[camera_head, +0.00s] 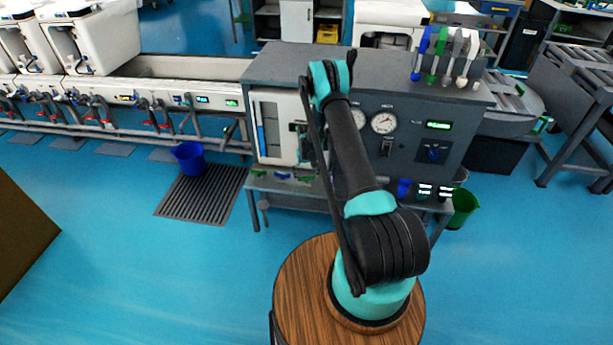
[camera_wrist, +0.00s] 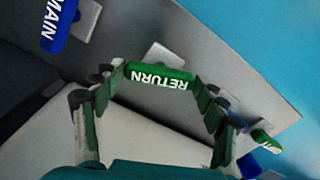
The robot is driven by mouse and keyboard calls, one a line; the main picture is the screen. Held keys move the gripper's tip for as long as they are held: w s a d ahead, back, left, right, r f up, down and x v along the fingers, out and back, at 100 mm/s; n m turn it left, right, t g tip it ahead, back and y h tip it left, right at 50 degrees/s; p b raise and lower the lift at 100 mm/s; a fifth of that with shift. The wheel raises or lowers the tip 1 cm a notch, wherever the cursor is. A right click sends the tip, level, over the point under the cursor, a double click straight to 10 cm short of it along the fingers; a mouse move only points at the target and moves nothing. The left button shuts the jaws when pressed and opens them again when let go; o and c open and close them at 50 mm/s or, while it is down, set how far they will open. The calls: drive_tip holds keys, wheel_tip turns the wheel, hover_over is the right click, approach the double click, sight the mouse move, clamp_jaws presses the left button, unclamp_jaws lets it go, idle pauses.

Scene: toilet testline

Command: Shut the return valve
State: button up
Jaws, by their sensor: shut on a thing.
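The return valve's green handle (camera_wrist: 158,76), marked RETURN in white, lies across the middle of the wrist view. Its lettering reads upside down there. My gripper (camera_wrist: 160,84) has one finger at each end of this handle and is shut on it. A blue handle (camera_wrist: 58,20) marked MAIN is at the upper left of the wrist view, apart from my fingers. In the head view my arm reaches to the front of the grey test cabinet (camera_head: 455,115). The arm largely hides my gripper there, and I cannot pick out the held handle.
Another green handle (camera_wrist: 266,141) is close beyond my right finger in the wrist view.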

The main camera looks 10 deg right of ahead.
sight(306, 176)
drive_tip(key=shift+m, duration=2.2)
drive_tip(key=o, duration=1.2)
drive_tip(key=shift+c, duration=0.2)
wheel_tip(306, 176, up, 12)
